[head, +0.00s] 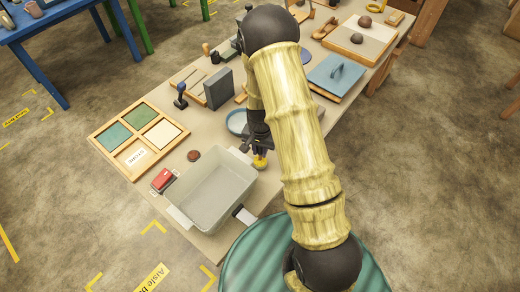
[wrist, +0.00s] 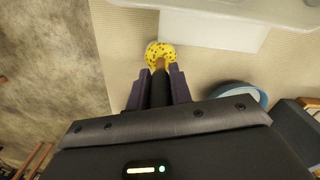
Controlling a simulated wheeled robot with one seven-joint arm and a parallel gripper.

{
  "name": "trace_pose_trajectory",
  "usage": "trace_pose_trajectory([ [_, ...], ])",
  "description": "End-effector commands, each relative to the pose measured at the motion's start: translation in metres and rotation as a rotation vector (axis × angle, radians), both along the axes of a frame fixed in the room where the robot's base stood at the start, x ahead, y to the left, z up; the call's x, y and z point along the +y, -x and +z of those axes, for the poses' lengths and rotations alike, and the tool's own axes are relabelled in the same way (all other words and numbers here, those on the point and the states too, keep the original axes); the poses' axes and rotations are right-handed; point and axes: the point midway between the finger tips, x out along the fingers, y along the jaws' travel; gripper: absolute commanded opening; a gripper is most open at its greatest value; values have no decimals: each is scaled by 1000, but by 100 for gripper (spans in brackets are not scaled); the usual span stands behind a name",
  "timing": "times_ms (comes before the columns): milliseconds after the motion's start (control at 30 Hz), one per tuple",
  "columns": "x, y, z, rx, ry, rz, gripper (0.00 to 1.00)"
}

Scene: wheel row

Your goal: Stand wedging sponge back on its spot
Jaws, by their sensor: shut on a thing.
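The wedging sponge (head: 260,162) is a small yellow thing just right of the grey basin. In the wrist view the sponge (wrist: 158,49) is round with dark specks, with a brownish piece at its near side. My gripper (head: 258,146) is above it, fingers pointing down. In the wrist view my gripper (wrist: 159,78) is shut on the sponge, its fingers either side of the near part. I cannot tell whether the sponge touches the table. No marked spot for it is clearly visible.
The grey basin (head: 209,190) stands close left, with a red item (head: 163,179) beyond it. A blue round dish (head: 237,122) is just behind my gripper. A wooden tray of coloured tiles (head: 138,139) lies left. Bare tabletop (head: 210,143) shows behind the basin.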

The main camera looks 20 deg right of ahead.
Motion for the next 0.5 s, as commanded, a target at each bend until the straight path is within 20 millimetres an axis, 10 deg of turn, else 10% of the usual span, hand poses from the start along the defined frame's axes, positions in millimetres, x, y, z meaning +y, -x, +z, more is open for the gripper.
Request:
trace_pose_trajectory([
  [267,0,0,-3,0,0,0,0],
  [300,0,0,-3,0,0,0,23],
  [500,0,0,-3,0,0,0,47],
])
